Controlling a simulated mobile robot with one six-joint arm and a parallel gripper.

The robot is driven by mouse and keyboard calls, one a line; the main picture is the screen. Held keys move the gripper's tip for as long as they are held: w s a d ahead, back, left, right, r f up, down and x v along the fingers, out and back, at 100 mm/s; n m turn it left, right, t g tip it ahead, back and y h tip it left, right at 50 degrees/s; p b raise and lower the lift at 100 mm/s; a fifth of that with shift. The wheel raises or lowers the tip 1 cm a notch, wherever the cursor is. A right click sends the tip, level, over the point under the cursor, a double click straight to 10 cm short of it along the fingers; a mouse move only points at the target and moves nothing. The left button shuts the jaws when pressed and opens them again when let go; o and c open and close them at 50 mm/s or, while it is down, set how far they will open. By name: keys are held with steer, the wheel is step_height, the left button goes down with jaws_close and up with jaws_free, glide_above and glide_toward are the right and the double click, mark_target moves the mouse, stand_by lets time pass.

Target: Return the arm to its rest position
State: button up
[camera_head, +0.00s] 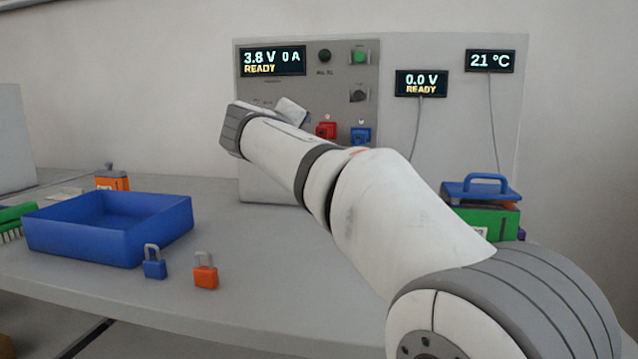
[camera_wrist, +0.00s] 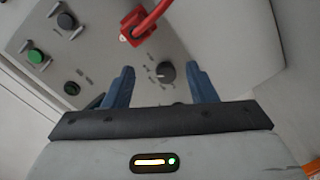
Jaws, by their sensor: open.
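My gripper (camera_wrist: 160,82) shows in the wrist view, its two blue fingers apart with nothing between them. It faces the grey cycler panel (camera_wrist: 110,60), with a dark knob (camera_wrist: 165,72) seen between the fingers and a red connector or lever (camera_wrist: 145,22) beyond them. In the head view my arm reaches forward over the table to the cycler (camera_head: 310,90) and hides the gripper. Whether the fingers touch the panel cannot be told. The cycler display (camera_head: 272,61) reads 3.8 V, 0 A, READY.
A blue tray (camera_head: 80,236), a blue padlock (camera_head: 154,262) and an orange padlock (camera_head: 205,271) are on the table's left. A green battery with a blue handle (camera_head: 480,190) stands behind my arm at right. Red (camera_head: 326,130) and blue (camera_head: 361,136) terminals are on the panel.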

steer(key=s+d+f+m+g+p, duration=0.1)
steer(key=s+d+m+g+p, duration=0.1)
steer(key=s+d+g+p, duration=0.5)
steer(key=s+d+f+m+g+p, duration=0.15)
steer(key=s+d+p, duration=0.25)
steer(key=d+p, duration=0.7)
steer(key=s+d+f+m+g+y+p, duration=0.1)
steer(key=s+d+m+g+p, duration=0.1)
steer(key=s+p, duration=0.5)
steer(key=s+d+f+m+g+y+p, duration=0.1)
steer(key=s+p, duration=0.6)
steer(key=s, duration=0.9)
steer(key=d+f+m+g, duration=0.1)
steer(key=d+m+g, duration=0.1)
steer(key=d+m, duration=0.1)
steer(key=shift+s+d+y+p, duration=0.25)
steer(key=shift+d+y+p, duration=0.05)
steer(key=shift+y+p, duration=0.1)
